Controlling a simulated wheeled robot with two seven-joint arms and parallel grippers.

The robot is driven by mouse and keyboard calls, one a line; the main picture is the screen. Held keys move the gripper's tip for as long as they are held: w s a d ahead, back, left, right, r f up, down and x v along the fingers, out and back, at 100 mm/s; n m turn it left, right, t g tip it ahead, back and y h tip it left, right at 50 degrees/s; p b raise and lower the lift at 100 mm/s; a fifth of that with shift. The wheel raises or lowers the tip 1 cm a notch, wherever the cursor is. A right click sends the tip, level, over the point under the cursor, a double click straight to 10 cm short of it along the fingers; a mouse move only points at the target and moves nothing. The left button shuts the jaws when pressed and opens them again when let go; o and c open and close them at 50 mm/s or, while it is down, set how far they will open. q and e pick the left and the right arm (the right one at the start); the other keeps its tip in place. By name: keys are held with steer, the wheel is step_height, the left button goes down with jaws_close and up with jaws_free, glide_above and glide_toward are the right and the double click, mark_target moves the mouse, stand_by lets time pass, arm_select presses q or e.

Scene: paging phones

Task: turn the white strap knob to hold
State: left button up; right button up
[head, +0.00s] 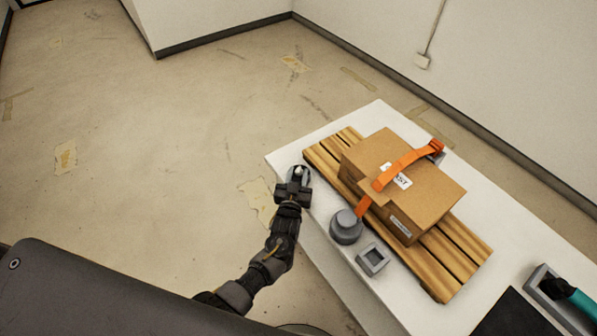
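The white knob (299,169) shows as a small pale piece at the left end of the white table, on or against a grey part that is mostly covered. My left gripper (298,175) is right at it, with its dark fingertips around or just beside the white piece. The view is too small to tell whether the fingers touch it or have closed on it. The knob's markings and its hold position cannot be read. My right gripper is not in view.
A cardboard box (427,184) with an orange strap (405,167) sits on a wooden pallet (462,246) on the white table (377,110). A round grey knob-like part (346,228) and a square grey frame (372,260) stand in front. A teal-handled tool (581,300) lies at right.

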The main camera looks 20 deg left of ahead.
arm_select(q)
steer(key=shift+w, duration=0.5)
steer(key=c, duration=0.7)
steer(key=shift+o, duration=0.2)
